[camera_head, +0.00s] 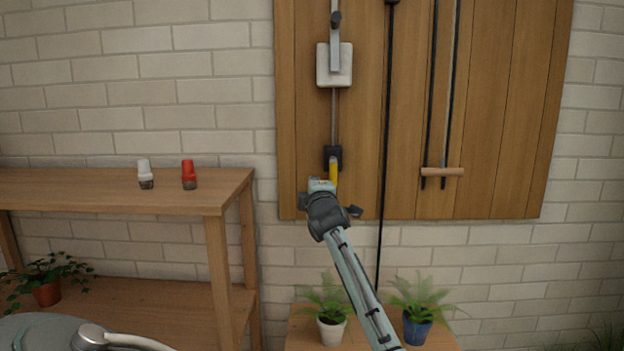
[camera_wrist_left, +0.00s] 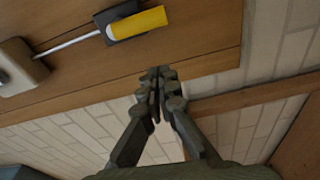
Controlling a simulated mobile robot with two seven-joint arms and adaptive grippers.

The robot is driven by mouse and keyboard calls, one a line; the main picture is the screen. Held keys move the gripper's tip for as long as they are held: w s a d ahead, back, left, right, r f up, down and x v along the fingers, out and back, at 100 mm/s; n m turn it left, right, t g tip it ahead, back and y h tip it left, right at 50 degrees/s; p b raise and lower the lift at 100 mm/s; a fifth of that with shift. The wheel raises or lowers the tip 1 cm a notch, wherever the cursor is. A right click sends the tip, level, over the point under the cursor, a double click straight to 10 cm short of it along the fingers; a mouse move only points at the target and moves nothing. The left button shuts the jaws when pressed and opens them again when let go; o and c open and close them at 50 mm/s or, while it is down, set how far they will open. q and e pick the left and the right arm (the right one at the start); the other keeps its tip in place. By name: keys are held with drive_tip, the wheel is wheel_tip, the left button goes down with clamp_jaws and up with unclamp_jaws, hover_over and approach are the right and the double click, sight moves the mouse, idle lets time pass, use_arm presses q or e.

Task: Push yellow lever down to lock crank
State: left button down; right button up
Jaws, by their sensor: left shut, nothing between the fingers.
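The yellow lever (camera_head: 333,170) sits on a black block (camera_head: 332,152) low on the wooden board. Its free end points downward; I cannot tell how far it tilts out from the board. It also shows in the left wrist view (camera_wrist_left: 138,23). A thin rod runs up from the block to a white box (camera_head: 347,66). A grey bar with a dark knob, seemingly the crank (camera_head: 336,45), stands upright in front of the box. My left gripper (camera_wrist_left: 156,76) is shut and empty, just below the lever and apart from it in the wrist view. My right gripper is not in view.
Long dark rods and a wooden handle (camera_head: 443,172) hang to the right on the board (camera_head: 500,120). A wooden shelf (camera_head: 110,186) at left bears a white-topped shaker (camera_head: 145,174) and a red-topped one (camera_head: 189,174). Potted plants stand below the board.

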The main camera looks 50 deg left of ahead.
use_arm(q)
drive_tip(key=v, duration=0.5)
drive_tip(key=shift+s, duration=0.1)
idle(0.5)
